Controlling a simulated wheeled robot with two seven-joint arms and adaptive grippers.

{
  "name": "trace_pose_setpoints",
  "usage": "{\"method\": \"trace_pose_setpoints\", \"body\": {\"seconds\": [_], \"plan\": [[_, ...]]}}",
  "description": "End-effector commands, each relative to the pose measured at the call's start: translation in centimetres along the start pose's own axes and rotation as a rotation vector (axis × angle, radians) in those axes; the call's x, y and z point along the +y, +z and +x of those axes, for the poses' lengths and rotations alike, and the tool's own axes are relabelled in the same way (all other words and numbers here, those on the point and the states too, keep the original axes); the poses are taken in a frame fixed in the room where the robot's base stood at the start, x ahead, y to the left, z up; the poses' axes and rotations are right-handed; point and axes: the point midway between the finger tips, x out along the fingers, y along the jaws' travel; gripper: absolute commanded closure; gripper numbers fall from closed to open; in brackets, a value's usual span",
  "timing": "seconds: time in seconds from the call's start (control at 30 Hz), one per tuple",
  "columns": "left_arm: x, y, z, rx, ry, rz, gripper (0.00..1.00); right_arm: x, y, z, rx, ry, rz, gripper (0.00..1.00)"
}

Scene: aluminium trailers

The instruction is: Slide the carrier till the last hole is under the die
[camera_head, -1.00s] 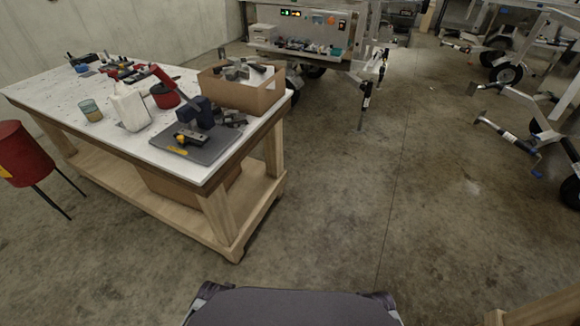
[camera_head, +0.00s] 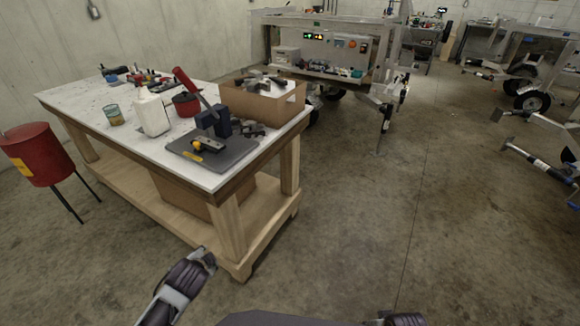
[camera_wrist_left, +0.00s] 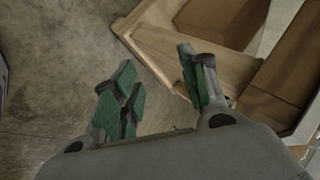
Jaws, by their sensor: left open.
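A small press (camera_head: 218,122) with a dark blue body and a long red lever stands on a grey base plate (camera_head: 232,158) near the table's right front corner. A dark carrier with a yellow end (camera_head: 207,145) lies low at the front of the press. Its holes and the die are too small to make out. My left arm reaches up from the bottom edge, beside the table's front leg, well below and apart from the press. In the left wrist view my left gripper (camera_wrist_left: 155,65) is open and empty, its green-padded fingers apart.
The white-topped wooden table (camera_head: 90,105) also carries a cardboard box (camera_head: 270,105), a white bottle (camera_head: 152,115), a red pot (camera_head: 186,104) and a glass (camera_head: 114,115). A red drum (camera_head: 36,155) stands left. The floor to the right is clear up to the trailers.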

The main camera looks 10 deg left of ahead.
Motion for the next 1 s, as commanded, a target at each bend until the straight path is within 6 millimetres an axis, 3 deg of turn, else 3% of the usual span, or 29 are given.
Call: {"method": "trace_pose_setpoints", "body": {"seconds": [0.2,0.5,1.0], "plan": [[-6.9,-0.9,0.9,0.047,-0.22,0.32,0.57,-0.1,1.4,4.3,-0.01,-0.002,-0.003,0.57],[-15.6,-3.2,1.2,0.058,-0.518,0.798,0.57,-0.3,4.3,10.5,-0.024,-0.005,-0.007,0.57],[-25.9,-7.3,0.1,-0.043,-0.921,1.549,0.57,-0.5,10.6,19.1,-0.049,-0.007,-0.015,0.57]]}}
